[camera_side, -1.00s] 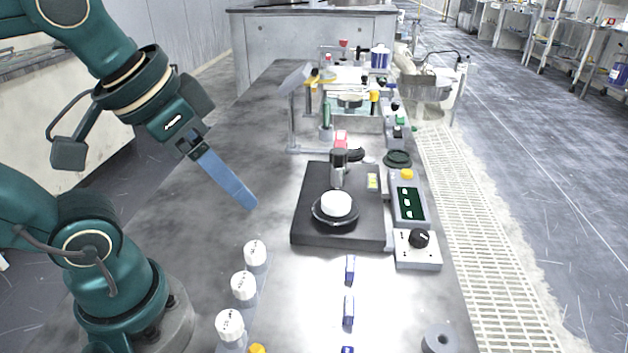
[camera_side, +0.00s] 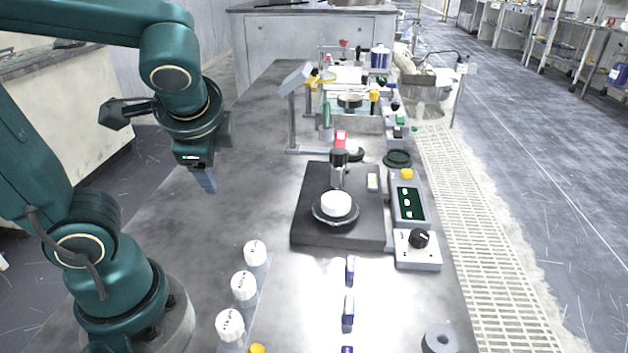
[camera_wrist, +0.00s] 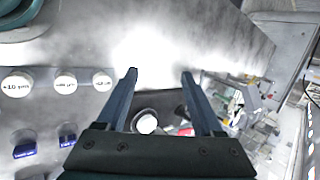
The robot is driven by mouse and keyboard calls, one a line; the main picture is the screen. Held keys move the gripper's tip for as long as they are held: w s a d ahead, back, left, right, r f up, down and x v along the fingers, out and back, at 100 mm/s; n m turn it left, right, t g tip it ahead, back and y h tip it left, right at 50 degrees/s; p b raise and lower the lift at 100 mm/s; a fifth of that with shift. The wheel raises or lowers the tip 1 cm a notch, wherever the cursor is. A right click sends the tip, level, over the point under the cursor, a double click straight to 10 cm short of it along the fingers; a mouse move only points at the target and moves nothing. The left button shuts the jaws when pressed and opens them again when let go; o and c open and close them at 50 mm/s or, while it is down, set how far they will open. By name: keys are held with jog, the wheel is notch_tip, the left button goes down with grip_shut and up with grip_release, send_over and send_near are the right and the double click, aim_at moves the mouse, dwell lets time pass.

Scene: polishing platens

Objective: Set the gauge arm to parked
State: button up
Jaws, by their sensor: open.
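A black base plate (camera_side: 308,215) on the bench carries a round dish with a white puck (camera_side: 336,204) on it. Behind the puck stands a grey post with a dark head (camera_side: 338,158) and a red part (camera_side: 341,138) above it, which looks like the gauge arm. I cannot tell its setting. My gripper (camera_side: 207,186) is over the bench left of the plate, apart from everything and pointing down. In the wrist view my gripper (camera_wrist: 160,74) has its two fingers wide apart with nothing between the tips. The white puck (camera_wrist: 146,123) shows between the fingers, lower down.
Right of the plate are a panel with green displays (camera_side: 409,203) and a box with a black knob (camera_side: 419,238). White-capped containers (camera_side: 243,286) line the near left, and small blue items (camera_side: 349,308) lie in front. The bench left of the plate is clear.

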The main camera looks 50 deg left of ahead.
jog(key=w+a+r+m+t+y, duration=0.1)
jog(key=w+a+m+y, duration=0.25)
jog(key=w+m, duration=0.2)
jog(key=r+m+t+h, duration=0.1)
jog(key=m+t, duration=1.1)
jog(key=m, duration=0.6)
send_over(336, 159)
jog(key=shift+n, duration=0.25)
notch_tip(336, 159, down, 6)
jog(key=shift+s+d+r, duration=0.1)
jog(key=shift+r, duration=0.15)
jog(key=shift+f, duration=0.25)
jog(key=shift+x, duration=2.6)
jog(key=shift+f, duration=0.15)
grip_shut()
